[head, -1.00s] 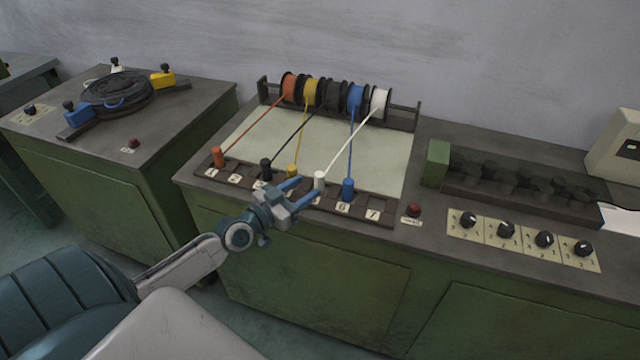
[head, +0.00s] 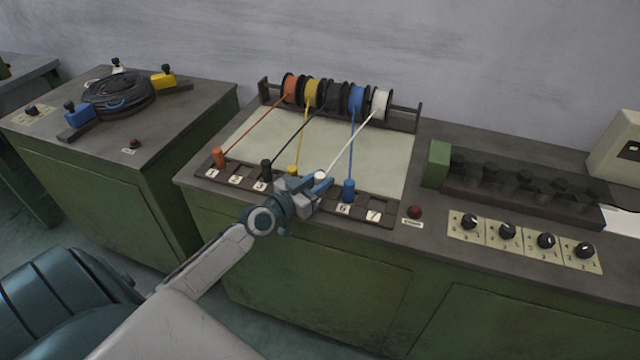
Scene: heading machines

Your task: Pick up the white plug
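The white plug (head: 320,175) stands in the slotted strip on the green bench, between the yellow plug and the blue plug. A white cord runs from it up to the white spool (head: 381,103). My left gripper (head: 318,182) is at the white plug, with its blue fingers on either side of it. The fingers and wrist hide the plug's lower part. I cannot tell whether the fingers press on it or are still apart from it. My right gripper is not in view.
The blue plug (head: 348,190) stands close on the right, the yellow plug (head: 293,170) close on the left. The black plug (head: 266,169) and orange plug (head: 218,157) are farther left. Taut cords run back to the spool rack (head: 419,117). A red button (head: 414,211) is right of the strip.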

